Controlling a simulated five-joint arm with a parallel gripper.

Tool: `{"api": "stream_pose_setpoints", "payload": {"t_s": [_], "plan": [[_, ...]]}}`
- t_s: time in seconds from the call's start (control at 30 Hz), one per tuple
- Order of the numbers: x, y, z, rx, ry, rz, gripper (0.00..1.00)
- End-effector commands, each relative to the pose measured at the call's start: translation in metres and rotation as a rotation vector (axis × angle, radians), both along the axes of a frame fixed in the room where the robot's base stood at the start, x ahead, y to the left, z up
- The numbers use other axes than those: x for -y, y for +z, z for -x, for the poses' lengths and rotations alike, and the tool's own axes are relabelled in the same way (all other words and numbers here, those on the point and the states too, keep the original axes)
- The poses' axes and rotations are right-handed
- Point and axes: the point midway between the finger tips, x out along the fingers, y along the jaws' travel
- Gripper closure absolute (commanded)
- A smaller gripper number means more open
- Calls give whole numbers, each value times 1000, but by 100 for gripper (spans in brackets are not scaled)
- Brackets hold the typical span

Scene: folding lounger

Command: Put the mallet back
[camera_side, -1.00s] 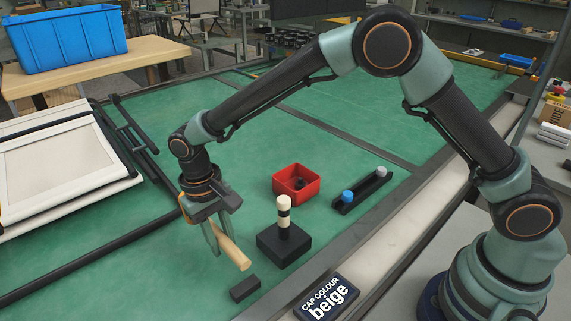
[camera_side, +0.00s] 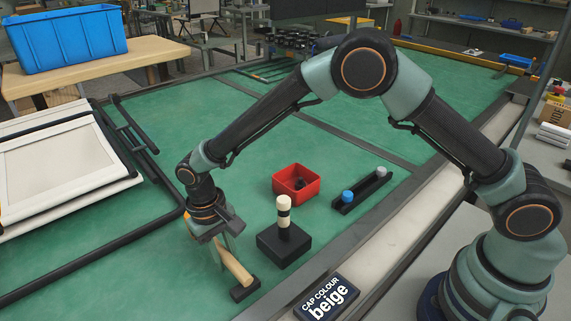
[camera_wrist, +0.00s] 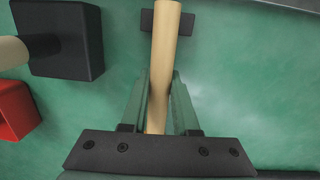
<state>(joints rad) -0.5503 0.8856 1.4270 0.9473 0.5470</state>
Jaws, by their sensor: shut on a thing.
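The mallet shows as a pale wooden handle (camera_side: 237,268), tilted down toward the front; its head cannot be made out. My gripper (camera_side: 222,266) is shut on the handle. In the wrist view the handle (camera_wrist: 166,60) runs up from between my gripper's fingers (camera_wrist: 160,92) and across a small black block (camera_wrist: 184,22). In the side view the handle's lower end is over or on this block (camera_side: 246,292), which lies on the green table. I cannot tell whether they touch.
A black base with a beige-and-black post (camera_side: 284,242) stands just right of the mallet. Behind it are a red bin (camera_side: 296,184) and a black rail with blue and grey caps (camera_side: 362,190). A "beige" sign (camera_side: 327,298) is at front right. The lounger (camera_side: 60,165) lies left.

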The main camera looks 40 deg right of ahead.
Motion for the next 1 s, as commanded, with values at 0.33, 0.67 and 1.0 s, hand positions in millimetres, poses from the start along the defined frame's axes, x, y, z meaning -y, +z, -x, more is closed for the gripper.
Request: {"api": "stream_pose_setpoints", "payload": {"t_s": [0.33,0.67,1.0], "plan": [[0,-3,-1,2,0,-1,100],[0,-10,-1,1,0,-1,100],[0,-16,-1,1,0,-1,100]]}}
